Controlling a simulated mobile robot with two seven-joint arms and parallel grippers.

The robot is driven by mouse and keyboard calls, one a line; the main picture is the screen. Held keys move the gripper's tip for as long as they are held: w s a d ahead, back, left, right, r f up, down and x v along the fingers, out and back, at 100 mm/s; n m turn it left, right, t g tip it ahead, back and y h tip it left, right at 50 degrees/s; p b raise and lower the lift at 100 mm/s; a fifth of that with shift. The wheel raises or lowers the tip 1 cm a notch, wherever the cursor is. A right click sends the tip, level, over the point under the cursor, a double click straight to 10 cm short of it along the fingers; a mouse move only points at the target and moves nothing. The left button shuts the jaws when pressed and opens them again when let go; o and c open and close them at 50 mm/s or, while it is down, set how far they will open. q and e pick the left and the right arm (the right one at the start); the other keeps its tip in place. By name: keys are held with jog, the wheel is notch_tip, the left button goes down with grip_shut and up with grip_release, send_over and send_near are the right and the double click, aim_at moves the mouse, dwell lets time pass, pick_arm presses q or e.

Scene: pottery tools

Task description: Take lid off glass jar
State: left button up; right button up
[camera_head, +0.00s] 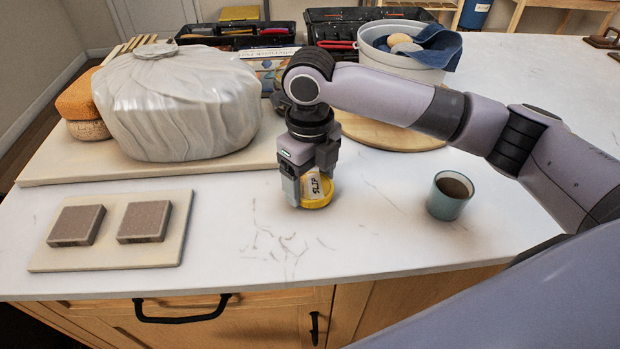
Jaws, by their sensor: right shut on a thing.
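A yellow round lid (318,202) with a pale label reading "SLIP" shows low between the fingers of my right gripper (309,190). My right gripper points down and is shut on the lid, at or just above the white countertop in the middle of the view. The fingers cover part of the lid, and I cannot tell whether it touches the counter. I cannot make out a glass jar; my arm and gripper hide part of the area behind. My left gripper is not in view.
A blue cup of brown liquid (449,196) stands right of my gripper. A plastic-wrapped bundle (176,103) sits on a board at left. Two grey blocks lie on a pale slab (110,255) at front left. A white bucket (407,57) is behind my arm. Front middle counter is clear.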

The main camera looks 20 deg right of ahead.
jog(key=shift+f, duration=0.35)
jog(key=shift+f, duration=0.15)
jog(key=o, duration=1.1)
